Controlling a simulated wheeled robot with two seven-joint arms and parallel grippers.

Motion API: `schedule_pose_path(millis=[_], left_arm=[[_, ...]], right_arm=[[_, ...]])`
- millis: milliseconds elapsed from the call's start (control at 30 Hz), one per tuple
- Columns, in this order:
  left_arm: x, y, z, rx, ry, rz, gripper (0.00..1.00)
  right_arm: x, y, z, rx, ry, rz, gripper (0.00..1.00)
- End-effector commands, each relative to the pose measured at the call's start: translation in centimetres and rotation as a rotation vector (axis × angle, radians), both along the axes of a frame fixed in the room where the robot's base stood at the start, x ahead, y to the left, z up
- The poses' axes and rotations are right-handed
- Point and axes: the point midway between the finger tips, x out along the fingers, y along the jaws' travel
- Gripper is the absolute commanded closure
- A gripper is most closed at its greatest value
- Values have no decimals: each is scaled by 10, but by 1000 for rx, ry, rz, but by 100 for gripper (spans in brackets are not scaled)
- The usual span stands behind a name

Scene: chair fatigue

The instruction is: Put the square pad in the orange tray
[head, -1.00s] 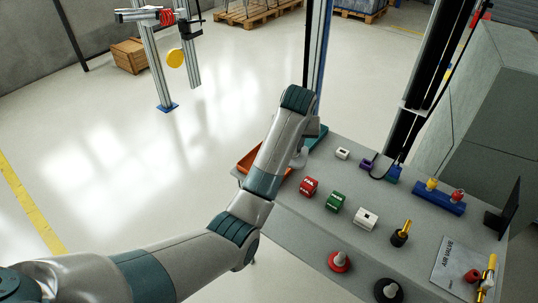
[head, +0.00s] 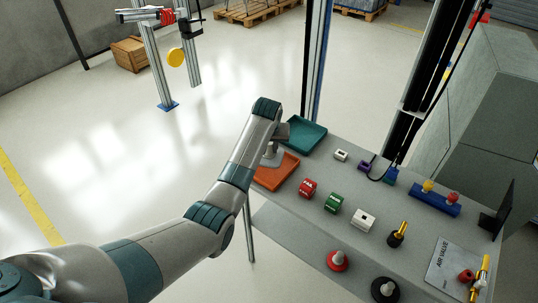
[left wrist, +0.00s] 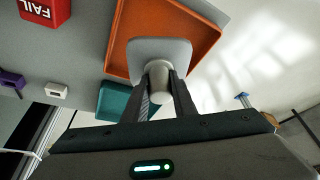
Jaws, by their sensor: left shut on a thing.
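The square pad (left wrist: 171,48) is a light grey plate with rounded corners and a round post (left wrist: 158,70) on top. My left gripper (left wrist: 160,88) is shut on this post. In the head view the pad (head: 272,160) shows partly below my left gripper (head: 278,145), at the far side of the orange tray (head: 282,177). In the left wrist view the pad overlaps the interior and teal-tray end of the orange tray (left wrist: 122,35). Its height above the tray floor is hard to tell. My right gripper is out of view.
A teal tray (head: 318,143) sits beside the orange one at the table's left end. A red block (head: 308,188), a green block (head: 334,203) and a white block (head: 363,220) stand to the right. Several other parts occupy the grey table (head: 300,235).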

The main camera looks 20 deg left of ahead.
Motion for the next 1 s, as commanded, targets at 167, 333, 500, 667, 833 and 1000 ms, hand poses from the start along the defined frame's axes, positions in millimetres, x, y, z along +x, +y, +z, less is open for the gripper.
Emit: schedule_pose_path(millis=[167,333,500,667,833,1000], left_arm=[[0,0,-12,1,2,-1,100],[-1,0,-32,1,1,-1,100],[0,0,-39,1,-1,-1,100],[0,0,-39,0,-1,0,100],[0,0,-42,0,-1,0,100],[-1,0,-44,0,1,0,57]], right_arm=[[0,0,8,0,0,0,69],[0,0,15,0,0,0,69],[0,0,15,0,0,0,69],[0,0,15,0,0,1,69],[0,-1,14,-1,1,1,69],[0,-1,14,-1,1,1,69]])
